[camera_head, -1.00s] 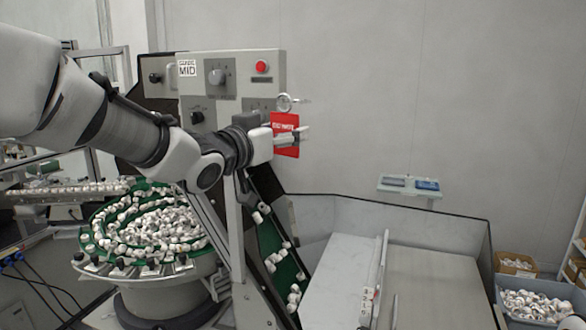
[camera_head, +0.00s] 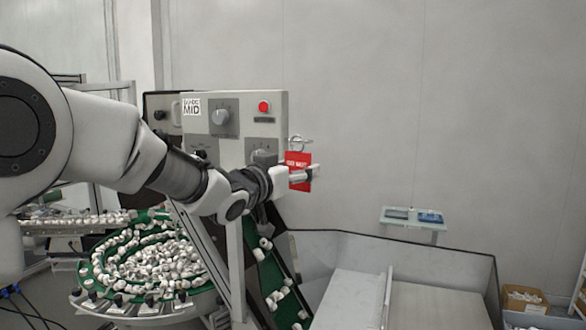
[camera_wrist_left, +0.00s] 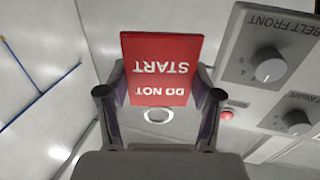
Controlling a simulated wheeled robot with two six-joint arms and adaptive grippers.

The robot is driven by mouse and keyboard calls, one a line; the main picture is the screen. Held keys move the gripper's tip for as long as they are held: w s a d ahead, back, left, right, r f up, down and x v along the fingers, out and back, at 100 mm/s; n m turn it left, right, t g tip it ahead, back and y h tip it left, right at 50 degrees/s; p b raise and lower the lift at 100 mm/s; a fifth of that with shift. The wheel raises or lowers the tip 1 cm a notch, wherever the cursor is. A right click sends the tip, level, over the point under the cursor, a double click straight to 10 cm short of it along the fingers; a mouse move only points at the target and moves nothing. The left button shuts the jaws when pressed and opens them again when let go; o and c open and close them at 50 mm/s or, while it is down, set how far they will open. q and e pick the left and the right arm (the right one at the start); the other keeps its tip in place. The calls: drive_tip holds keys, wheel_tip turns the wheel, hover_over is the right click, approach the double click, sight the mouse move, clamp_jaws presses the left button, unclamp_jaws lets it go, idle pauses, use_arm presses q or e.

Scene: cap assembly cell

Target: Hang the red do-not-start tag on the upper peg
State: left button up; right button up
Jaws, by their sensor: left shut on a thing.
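The red tag (camera_head: 297,158) is held upright at the right edge of the control panel in the head view. My left gripper (camera_head: 304,175) is shut on it, its fingers crossing the tag's lower part. In the left wrist view the tag (camera_wrist_left: 160,60) reads "DO NOT START" upside down, between the two fingers of the gripper (camera_wrist_left: 160,95). A pale ring (camera_wrist_left: 158,115) shows at the tag's top end. In the head view a small metal ring (camera_head: 299,141) sits just above the tag. I cannot make out the upper peg or whether the ring touches one. My right gripper is out of view.
The grey control panel (camera_head: 235,150) with knobs and a red button (camera_head: 264,106) stands directly beside the tag. Below are a green bowl feeder (camera_head: 97,275) of white caps and a green chute (camera_head: 262,280). A small shelf (camera_head: 413,224) is on the right. The wall area right of the tag is clear.

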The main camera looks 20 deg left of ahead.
use_arm(q)
drive_tip(key=shift+w+p, duration=0.45)
drive_tip(key=shift+w, duration=0.75)
drive_tip(key=shift+w+d+f, duration=0.1)
drive_tip(key=shift+w+f, duration=0.45)
drive_tip(key=shift+w, duration=0.2)
drive_tip(key=o, duration=1.1)
drive_tip(key=shift+s, duration=0.1)
